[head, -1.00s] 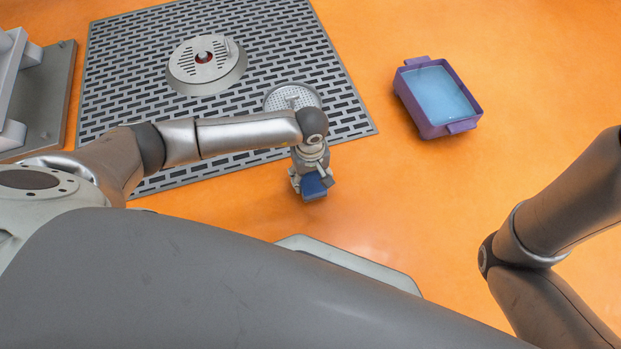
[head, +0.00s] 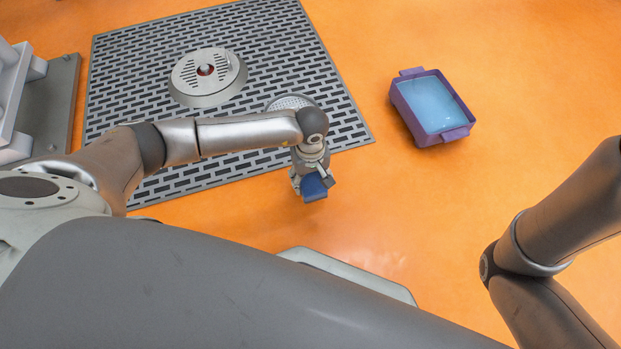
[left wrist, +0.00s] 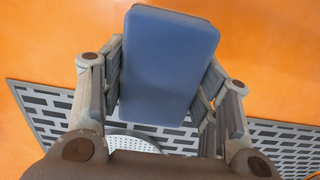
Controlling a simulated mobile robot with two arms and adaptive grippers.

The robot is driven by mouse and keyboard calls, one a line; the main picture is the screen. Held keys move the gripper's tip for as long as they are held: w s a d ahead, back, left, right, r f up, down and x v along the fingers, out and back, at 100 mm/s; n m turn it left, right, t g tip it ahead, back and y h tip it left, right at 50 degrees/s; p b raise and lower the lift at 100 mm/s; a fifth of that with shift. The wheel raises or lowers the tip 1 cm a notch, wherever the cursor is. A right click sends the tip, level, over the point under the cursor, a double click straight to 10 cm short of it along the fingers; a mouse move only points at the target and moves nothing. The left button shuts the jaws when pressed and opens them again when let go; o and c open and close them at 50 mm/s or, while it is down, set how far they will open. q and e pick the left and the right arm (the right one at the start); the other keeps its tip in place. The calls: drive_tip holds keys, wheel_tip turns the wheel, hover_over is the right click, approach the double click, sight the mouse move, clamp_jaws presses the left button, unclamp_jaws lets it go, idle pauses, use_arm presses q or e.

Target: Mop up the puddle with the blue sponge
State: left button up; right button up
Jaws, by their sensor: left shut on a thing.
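The blue sponge (head: 314,188) is a block held in my left gripper (head: 309,180), above the orange floor near the front right of the grate. In the left wrist view the sponge (left wrist: 168,65) fills the space between the fingers, which are shut on its sides. A faint glossy patch (head: 385,258) shows on the floor to the right of and below the sponge. I cannot tell whether it is the puddle or glare. My right arm is at the right edge, but its gripper is out of view.
A purple tub (head: 402,106) with light blue contents stands on the floor at upper right. A dark slotted grate (head: 255,165) carries a round metal fixture (head: 208,90). A grey structure (head: 55,115) stands at far left. The floor between the sponge and tub is clear.

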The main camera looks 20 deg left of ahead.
use_arm(q)
drive_tip(key=shift+r+p, duration=0.75)
drive_tip(key=shift+r, duration=0.45)
